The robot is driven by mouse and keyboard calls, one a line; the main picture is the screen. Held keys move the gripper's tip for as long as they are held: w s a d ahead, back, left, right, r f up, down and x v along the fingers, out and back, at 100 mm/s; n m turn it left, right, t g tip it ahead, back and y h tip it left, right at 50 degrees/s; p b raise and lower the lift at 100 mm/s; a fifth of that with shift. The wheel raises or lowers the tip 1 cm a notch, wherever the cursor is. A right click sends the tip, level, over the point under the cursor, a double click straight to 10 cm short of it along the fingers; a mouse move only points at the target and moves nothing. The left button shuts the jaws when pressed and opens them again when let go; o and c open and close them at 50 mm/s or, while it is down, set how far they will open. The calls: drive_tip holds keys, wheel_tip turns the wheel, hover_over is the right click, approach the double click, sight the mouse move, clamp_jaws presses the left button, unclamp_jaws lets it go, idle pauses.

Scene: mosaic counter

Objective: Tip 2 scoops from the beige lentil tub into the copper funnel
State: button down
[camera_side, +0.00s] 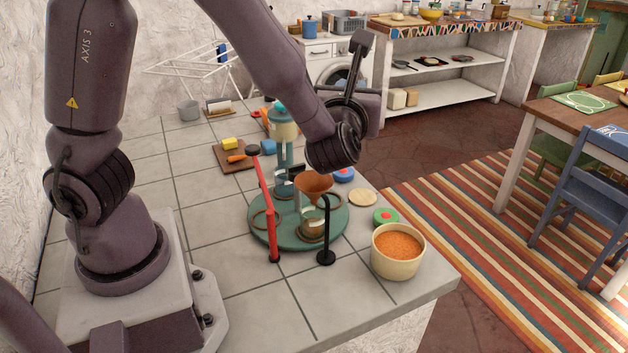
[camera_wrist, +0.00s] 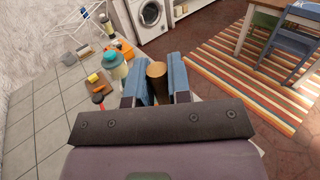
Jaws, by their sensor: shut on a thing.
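The beige tub (camera_side: 393,268) stands at the counter's front right corner, filled with orange lentils (camera_side: 398,243). The copper funnel (camera_side: 315,187) sits upright above a small jar (camera_side: 312,223) on a round green base (camera_side: 265,234). In the wrist view my gripper (camera_wrist: 157,80) has its blue fingers closed on a brown wooden cylinder (camera_wrist: 157,70), which looks like a handle. The scoop's bowl is not visible, so I cannot tell whether it is loaded. In the side view my wrist is above and behind the funnel; the fingers are not clear there.
A red post (camera_side: 268,215) and a black post (camera_side: 326,230) stand close around the funnel. A teal-topped container (camera_side: 283,125) and a board with a yellow block (camera_side: 230,143) are behind. A green-and-red disc (camera_side: 385,216) lies near the tub. The left tiles are clear.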

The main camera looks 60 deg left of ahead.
drive_tip(key=s+a+n+g+y, duration=0.2)
drive_tip(key=s+a+g, duration=0.1)
drive_tip(key=s+a, duration=0.25)
drive_tip(key=f, duration=0.2)
drive_tip(key=d+f, duration=0.1)
drive_tip(key=f, duration=0.2)
drive_tip(key=shift+s, duration=0.15)
drive_tip(key=shift+d, duration=0.1)
